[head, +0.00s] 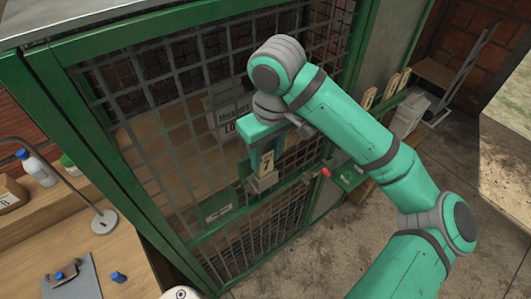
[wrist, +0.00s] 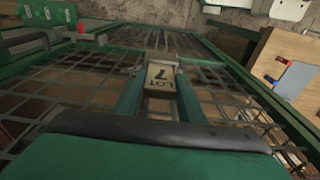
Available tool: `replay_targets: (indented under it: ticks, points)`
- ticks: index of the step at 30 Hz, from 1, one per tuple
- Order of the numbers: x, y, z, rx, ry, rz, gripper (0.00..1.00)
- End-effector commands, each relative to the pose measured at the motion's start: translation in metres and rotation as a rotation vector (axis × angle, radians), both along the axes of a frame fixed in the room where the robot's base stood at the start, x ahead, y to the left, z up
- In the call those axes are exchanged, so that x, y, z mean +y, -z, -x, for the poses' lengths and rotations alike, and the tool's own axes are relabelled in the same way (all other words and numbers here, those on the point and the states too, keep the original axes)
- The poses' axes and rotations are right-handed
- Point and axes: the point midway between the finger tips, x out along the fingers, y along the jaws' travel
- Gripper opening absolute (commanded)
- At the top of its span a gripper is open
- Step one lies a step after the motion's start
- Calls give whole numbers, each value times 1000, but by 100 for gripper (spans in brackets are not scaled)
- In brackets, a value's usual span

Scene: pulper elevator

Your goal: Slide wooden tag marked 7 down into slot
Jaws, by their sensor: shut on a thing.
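The wooden tag marked 7 (head: 267,163) is pale and upright in front of the green-framed mesh panel. In the wrist view the tag (wrist: 161,77) shows "LOT" and "7" between the two teal fingers. My gripper (head: 266,156) is shut on it, pointing down. A small grey metal holder (head: 263,182) sits on the green frame just below the tag, apparently the slot. The tag's lower end is at this holder; I cannot tell how far it is inside.
The mesh panel (head: 165,92) stands close behind my gripper. A red knob (head: 325,172) is to the right of the holder. Several similar wooden tags (head: 392,86) stand farther right. A desk with a lamp base (head: 104,221) and bottle (head: 37,168) is at left.

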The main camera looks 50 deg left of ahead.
Motion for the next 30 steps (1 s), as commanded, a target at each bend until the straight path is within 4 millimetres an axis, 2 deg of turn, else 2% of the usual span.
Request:
replay_targets:
  ticks: [14, 15, 17, 26, 30]
  points:
    - [0, 3, 0, 0, 0, 0, 14]
    - [0, 3, 0, 0, 0, 0, 45]
    - [0, 3, 0, 0, 0, 0, 57]
    - [0, 2, 0, 0, 0, 0, 57]
    - [-1, -9, 0, -1, 0, -1, 57]
